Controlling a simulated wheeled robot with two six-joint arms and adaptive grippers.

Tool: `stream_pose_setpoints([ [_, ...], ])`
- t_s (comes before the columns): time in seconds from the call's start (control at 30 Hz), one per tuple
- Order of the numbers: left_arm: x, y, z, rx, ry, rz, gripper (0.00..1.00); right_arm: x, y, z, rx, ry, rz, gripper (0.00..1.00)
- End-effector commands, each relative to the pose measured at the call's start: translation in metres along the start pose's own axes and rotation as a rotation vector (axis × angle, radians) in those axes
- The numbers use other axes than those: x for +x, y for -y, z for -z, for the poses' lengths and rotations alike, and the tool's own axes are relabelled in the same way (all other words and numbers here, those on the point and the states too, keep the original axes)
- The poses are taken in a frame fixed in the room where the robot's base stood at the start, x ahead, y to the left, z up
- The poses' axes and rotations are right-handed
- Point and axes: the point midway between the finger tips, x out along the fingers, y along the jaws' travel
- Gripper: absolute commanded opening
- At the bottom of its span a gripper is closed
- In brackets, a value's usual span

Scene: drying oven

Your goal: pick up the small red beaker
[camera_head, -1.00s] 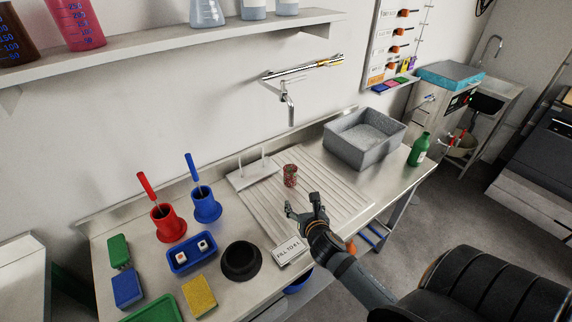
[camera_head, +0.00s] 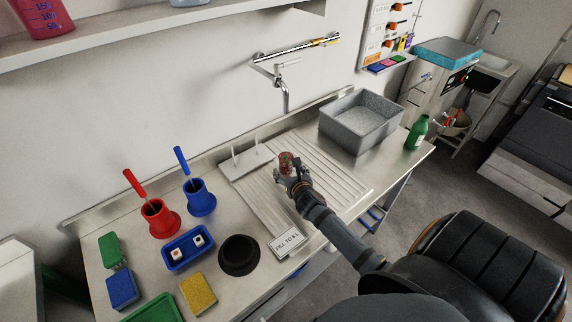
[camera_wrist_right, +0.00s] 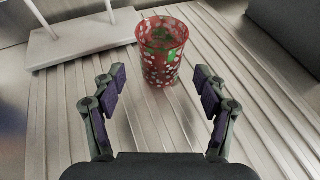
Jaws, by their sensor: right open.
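The small red beaker (camera_wrist_right: 160,58) stands upright on the ribbed drainboard, with white and green specks on its side. In the head view the beaker (camera_head: 286,160) is partly hidden behind my right gripper (camera_head: 288,175). In the right wrist view my right gripper (camera_wrist_right: 157,92) is open, a finger to each side. The beaker is ahead of the fingertips and roughly centred between them, and nothing is held. My left gripper does not show.
A white pegged rack (camera_wrist_right: 84,38) stands left of the beaker. A grey basin (camera_head: 359,121) and a green bottle (camera_head: 417,132) are to the right. Red (camera_head: 160,218) and blue (camera_head: 200,198) brush holders stand to the left. A wall tap (camera_head: 283,85) hangs above.

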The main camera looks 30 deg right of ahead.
Motion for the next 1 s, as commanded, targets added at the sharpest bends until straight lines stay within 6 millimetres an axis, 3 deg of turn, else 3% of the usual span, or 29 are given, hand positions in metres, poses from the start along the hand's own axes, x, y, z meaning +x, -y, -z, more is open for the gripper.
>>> stream_pose_setpoints([
  [0.13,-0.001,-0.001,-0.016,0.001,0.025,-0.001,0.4,0.021,0.001,-0.001,0.002,0.0,0.0,0.73],
  [0.4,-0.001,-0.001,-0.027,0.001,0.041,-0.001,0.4,0.025,0.0,0.0,0.0,0.0,-0.001,0.73],
  [0.87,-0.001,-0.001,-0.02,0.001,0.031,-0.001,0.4,0.025,0.0,0.0,0.0,0.0,-0.001,0.1],
  [1.0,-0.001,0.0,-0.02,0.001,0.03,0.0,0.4,0.025,0.0,0.0,0.0,0.0,-0.001,0.09],
])
